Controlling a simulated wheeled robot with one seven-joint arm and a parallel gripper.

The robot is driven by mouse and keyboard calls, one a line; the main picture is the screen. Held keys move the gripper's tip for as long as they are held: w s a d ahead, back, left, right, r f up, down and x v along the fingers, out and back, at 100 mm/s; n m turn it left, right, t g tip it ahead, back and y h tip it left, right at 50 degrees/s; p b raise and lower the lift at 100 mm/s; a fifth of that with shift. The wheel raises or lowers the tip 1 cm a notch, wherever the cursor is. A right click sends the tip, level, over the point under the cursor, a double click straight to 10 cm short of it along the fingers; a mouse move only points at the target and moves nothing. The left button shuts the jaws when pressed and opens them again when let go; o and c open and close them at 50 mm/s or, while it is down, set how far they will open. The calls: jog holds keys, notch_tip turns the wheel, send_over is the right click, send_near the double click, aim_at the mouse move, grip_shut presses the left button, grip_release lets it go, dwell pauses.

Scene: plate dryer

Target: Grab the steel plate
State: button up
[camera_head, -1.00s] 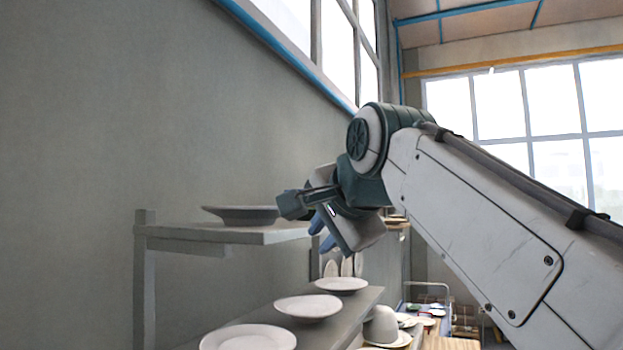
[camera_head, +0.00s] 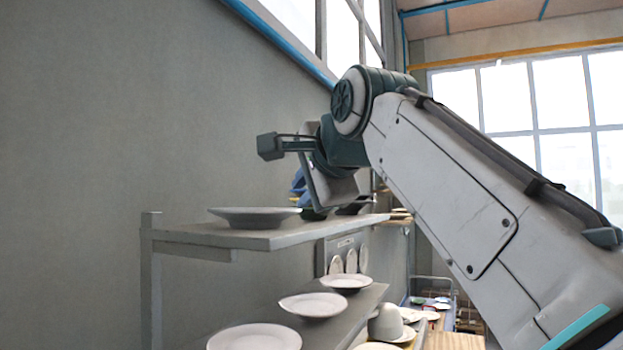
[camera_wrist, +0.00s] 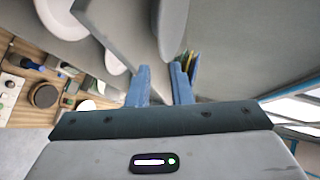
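The steel plate (camera_head: 255,216) is a shallow grey plate lying flat near the front edge of the upper shelf. In the wrist view a grey plate (camera_wrist: 170,28) shows nearly edge-on at the shelf's edge, just beyond my fingertips. My gripper (camera_head: 298,183) is beyond the plate's right end in the head view, a little above shelf level. Its blue fingers are partly hidden by the wrist there. In the wrist view my gripper (camera_wrist: 160,74) has its two blue fingers apart, with nothing between them. Finger contact with the plate is not visible.
The upper shelf (camera_head: 290,238) is fixed along a grey wall at left. A lower shelf (camera_head: 345,318) carries several white plates (camera_head: 313,304). A bowl (camera_head: 385,322) and more dishes stand to the right.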

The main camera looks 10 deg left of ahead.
aim_at(286, 211)
jog(key=p+x, duration=0.2)
jog(key=x, duration=0.8)
jog(key=shift+w+a, duration=0.15)
jog(key=shift+w, duration=0.15)
grip_shut()
dwell(1.0)
